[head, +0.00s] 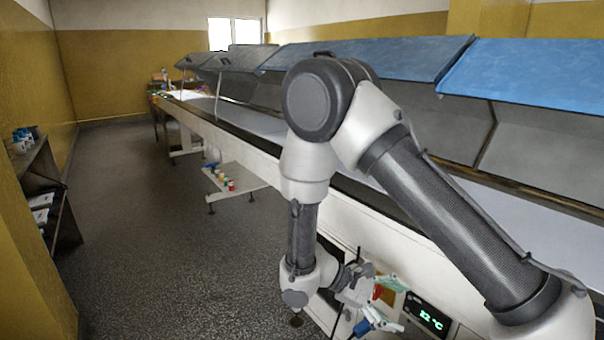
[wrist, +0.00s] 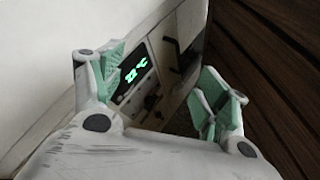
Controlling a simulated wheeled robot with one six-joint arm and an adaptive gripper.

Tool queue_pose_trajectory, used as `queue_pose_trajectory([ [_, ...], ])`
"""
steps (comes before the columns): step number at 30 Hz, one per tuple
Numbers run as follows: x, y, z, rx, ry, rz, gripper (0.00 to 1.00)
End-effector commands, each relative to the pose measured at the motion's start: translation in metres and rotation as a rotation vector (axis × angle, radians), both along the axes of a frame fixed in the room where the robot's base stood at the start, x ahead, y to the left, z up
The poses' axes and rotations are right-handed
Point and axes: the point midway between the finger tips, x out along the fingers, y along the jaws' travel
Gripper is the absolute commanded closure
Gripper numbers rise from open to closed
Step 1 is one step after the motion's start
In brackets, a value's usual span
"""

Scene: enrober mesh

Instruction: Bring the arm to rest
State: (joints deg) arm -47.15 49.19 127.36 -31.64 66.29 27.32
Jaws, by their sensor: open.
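My gripper (head: 383,303) hangs low at the end of my bent arm in the head view, in front of the side panel of the long machine. In the wrist view my gripper (wrist: 165,95) has its two green-padded fingers spread wide apart. Nothing is between the fingers. Whether the fingers touch the panel, I cannot tell.
The long white machine (head: 262,160) with raised blue covers (head: 370,60) runs along the right. A low shelf (head: 237,182) with small coloured jars juts from its side. A dark rack (head: 60,205) stands at the left wall. The grey floor (head: 170,240) between is clear.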

Motion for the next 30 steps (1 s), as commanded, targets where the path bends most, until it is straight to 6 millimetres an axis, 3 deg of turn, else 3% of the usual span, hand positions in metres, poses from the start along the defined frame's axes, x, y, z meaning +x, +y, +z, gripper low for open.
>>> queue_pose_trajectory([
  [1, -0.002, -0.005, 0.021, 0.077, 0.004, -0.054, 0.25],
  [3, -0.007, -0.011, 0.045, 0.182, 0.012, -0.117, 0.25],
  [14, -0.038, -0.049, 0.154, 0.692, -0.163, -0.358, 0.25],
  [21, -0.064, -0.081, 0.216, 0.944, -0.454, -0.499, 0.25],
  [30, -0.098, -0.128, 0.282, 1.087, -0.857, -0.584, 0.25],
])
